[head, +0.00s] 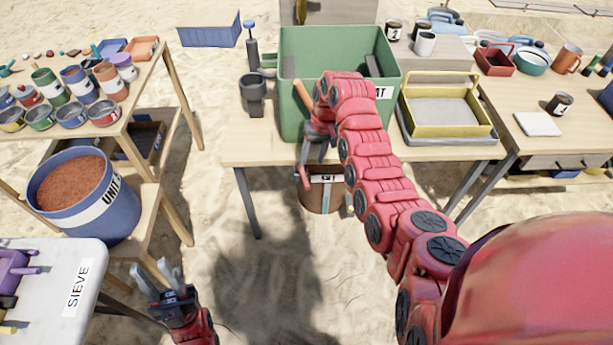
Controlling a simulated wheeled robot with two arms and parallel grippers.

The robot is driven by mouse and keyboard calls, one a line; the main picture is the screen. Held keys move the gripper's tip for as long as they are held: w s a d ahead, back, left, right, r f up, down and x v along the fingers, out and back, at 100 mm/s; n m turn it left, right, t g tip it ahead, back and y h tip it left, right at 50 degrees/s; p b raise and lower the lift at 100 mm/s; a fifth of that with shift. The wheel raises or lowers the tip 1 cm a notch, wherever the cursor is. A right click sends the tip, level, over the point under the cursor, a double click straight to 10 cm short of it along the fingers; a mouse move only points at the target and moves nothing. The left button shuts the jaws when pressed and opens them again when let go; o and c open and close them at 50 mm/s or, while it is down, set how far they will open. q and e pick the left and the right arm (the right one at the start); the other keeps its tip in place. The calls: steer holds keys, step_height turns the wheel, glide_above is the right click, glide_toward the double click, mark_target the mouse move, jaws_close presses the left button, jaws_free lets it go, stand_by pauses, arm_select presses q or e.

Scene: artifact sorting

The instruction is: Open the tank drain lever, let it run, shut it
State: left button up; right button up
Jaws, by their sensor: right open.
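The green tank (300,70) stands on the middle table, with a white label partly hidden by my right arm. My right gripper (314,154) points down at the tank's lower front, its grey fingers apart. A small red piece (303,177), which looks like the drain lever, shows just below the fingers; whether they touch it, and whether it is open or shut, I cannot tell. A brown bucket (322,202) with a pale band stands below the table edge, partly hidden by my arm. My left gripper (157,270) is open and empty at the lower left, away from the tank.
A dark cup (254,88) stands left of the tank, and a yellow sieve tray (445,132) right of it. A blue bucket (112,225) of reddish soil stands at left, near the white sieve table (45,262). Paint cans crowd the left table. Sand between the tables is clear.

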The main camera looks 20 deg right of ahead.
mark_target(306, 179)
steer(key=f, duration=0.3)
steer(key=a+f, duration=0.1)
steer(key=f, duration=0.4)
steer(key=shift+a+f, duration=0.35)
steer(key=shift+a, duration=0.05)
jaws_close()
stand_by(1.0)
